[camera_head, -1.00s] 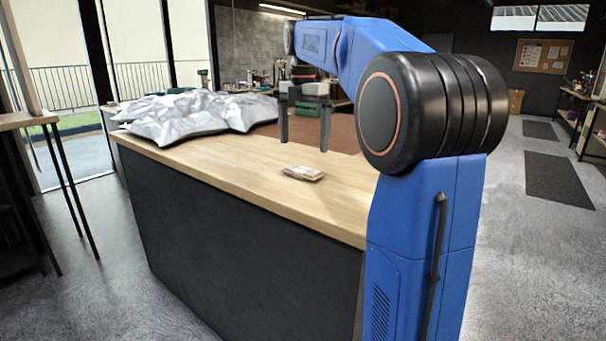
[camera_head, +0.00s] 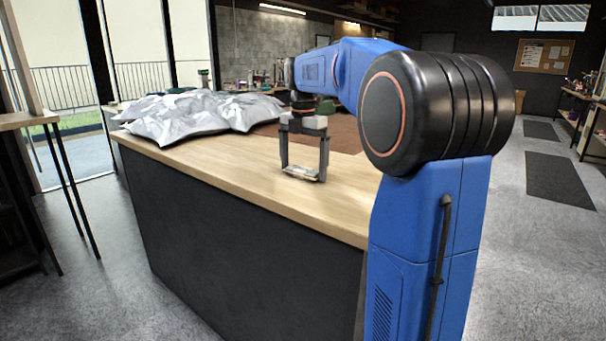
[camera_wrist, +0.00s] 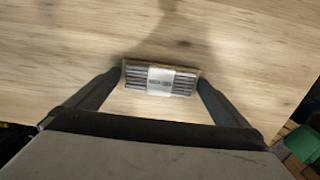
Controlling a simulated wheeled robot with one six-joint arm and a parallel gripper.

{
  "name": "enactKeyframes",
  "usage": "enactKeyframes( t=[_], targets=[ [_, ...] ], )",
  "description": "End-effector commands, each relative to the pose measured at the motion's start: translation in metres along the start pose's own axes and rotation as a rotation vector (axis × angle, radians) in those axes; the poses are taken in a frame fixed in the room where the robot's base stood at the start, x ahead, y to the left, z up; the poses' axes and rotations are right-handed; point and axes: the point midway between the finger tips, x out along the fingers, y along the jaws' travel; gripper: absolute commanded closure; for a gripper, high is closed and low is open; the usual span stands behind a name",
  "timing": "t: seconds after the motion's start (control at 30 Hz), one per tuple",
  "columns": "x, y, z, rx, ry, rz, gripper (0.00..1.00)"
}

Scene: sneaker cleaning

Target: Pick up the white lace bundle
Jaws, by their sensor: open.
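The white lace bundle (camera_head: 301,172) lies on the wooden counter top. In the wrist view the bundle (camera_wrist: 160,79) shows dark ridged strands with a white band around its middle. My gripper (camera_head: 303,176) is open and lowered over it, with one finger near each end of the bundle. In the wrist view the fingertips of my gripper (camera_wrist: 162,80) flank the left and right ends of the bundle. I cannot tell whether either finger touches it.
The wooden counter (camera_head: 225,175) is bare around the bundle. A crumpled silver sheet (camera_head: 190,114) covers the counter's far left part. A brown mat (camera_head: 340,133) lies behind my gripper. A green object (camera_wrist: 303,142) shows at the lower right of the wrist view.

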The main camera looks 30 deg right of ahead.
Motion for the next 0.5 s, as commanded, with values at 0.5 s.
enactKeyframes(
  t=[0.5],
  targets=[
    [-0.0012,0.0001,0.0001,0.000,0.000,0.000,0.32]
  ],
)
